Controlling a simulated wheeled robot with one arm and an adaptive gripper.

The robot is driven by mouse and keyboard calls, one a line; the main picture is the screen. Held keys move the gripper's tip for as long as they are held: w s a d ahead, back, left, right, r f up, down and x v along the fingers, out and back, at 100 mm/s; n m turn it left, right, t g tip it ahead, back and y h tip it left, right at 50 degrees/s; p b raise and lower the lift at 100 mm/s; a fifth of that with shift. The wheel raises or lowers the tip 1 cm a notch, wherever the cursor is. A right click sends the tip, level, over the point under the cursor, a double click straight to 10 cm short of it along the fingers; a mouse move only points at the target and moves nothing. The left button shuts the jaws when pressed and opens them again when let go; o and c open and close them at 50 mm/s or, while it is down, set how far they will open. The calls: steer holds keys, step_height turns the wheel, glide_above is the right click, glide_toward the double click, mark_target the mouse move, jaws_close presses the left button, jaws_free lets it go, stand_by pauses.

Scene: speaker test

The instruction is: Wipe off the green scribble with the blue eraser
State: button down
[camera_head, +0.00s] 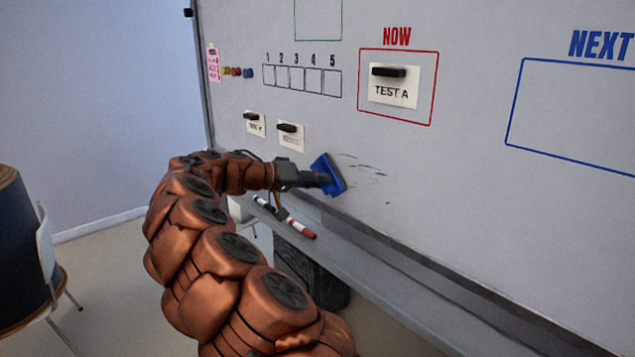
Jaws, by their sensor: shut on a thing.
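The blue eraser (327,174) is held tilted against or very close to the whiteboard; I cannot tell for certain whether it touches. My gripper (314,179) is shut on the eraser from its left side, and the fingertips are partly hidden by it. The green scribble (372,168) shows as several thin, broken strokes on the board just right of the eraser. A small separate mark sits a little below it. Any part of the scribble behind the eraser is hidden.
A tray ledge (345,268) runs below the whiteboard (470,180), with a red-capped marker (301,229) and a dark one (263,203) on it. Two small clipped cards hang above my gripper, one a white card (291,138). The TEST A card (391,92) hangs higher right.

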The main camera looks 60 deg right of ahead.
steer(key=shift+s+d, duration=0.2)
steer(key=shift+d, duration=0.35)
